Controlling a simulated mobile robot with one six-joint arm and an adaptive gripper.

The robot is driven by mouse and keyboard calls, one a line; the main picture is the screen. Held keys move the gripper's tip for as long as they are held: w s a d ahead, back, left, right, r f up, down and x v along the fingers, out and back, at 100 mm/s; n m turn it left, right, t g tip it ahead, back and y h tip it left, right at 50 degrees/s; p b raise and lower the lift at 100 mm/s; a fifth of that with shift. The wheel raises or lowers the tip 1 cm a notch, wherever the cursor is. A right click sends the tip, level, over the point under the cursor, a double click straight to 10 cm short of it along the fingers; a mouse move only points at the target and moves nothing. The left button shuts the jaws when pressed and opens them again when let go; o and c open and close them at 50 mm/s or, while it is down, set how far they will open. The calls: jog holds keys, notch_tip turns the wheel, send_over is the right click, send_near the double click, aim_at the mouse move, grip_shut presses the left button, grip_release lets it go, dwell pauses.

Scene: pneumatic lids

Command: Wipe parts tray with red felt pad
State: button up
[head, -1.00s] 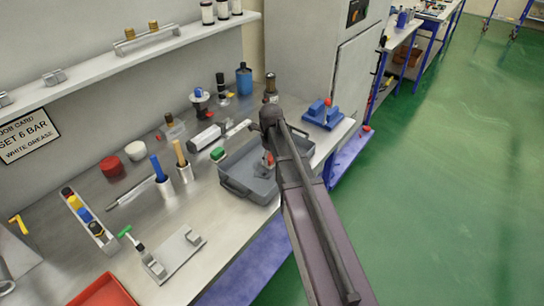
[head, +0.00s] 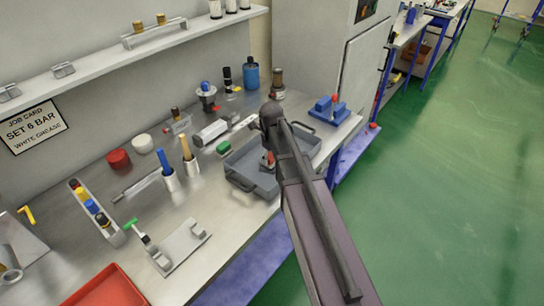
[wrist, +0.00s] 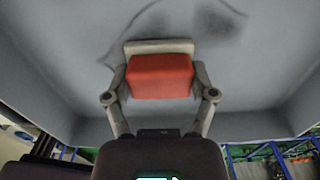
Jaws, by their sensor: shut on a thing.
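The grey parts tray (head: 242,182) lies on the bench with its open top up. My gripper (head: 268,160) reaches down into it, partly hidden by my arm. In the wrist view my gripper (wrist: 160,88) is shut on the red felt pad (wrist: 160,76), a red block with a pale strip along its far side. The tray's grey inside (wrist: 45,60) surrounds it. Dark smudges (wrist: 222,20) and a thin curved dark line mark the tray surface beyond the pad. I cannot tell whether the pad touches the tray floor.
A green block (head: 223,147) and a grey cylinder (head: 211,132) lie close to the tray's left. A blue fixture (head: 327,108) stands to its right. Two upright holders (head: 171,181) stand left of the tray. A red tray (head: 105,288) sits at the near left.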

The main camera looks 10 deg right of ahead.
aim_at(266, 168)
jog(key=shift+s+a+f, duration=0.1)
jog(key=shift+s+a, duration=0.9)
jog(key=shift+a, duration=0.25)
jog(key=shift+w+d, duration=0.1)
jog(key=shift+w, duration=0.05)
jog(key=shift+w+d, duration=0.5)
jog(key=shift+d, duration=0.2)
jog(key=shift+w+d, duration=0.45)
jog(key=shift+d, duration=0.2)
jog(key=shift+d, duration=0.1)
jog(key=shift+w+d, duration=1.1)
jog(key=shift+d, duration=0.2)
jog(key=shift+s, duration=0.15)
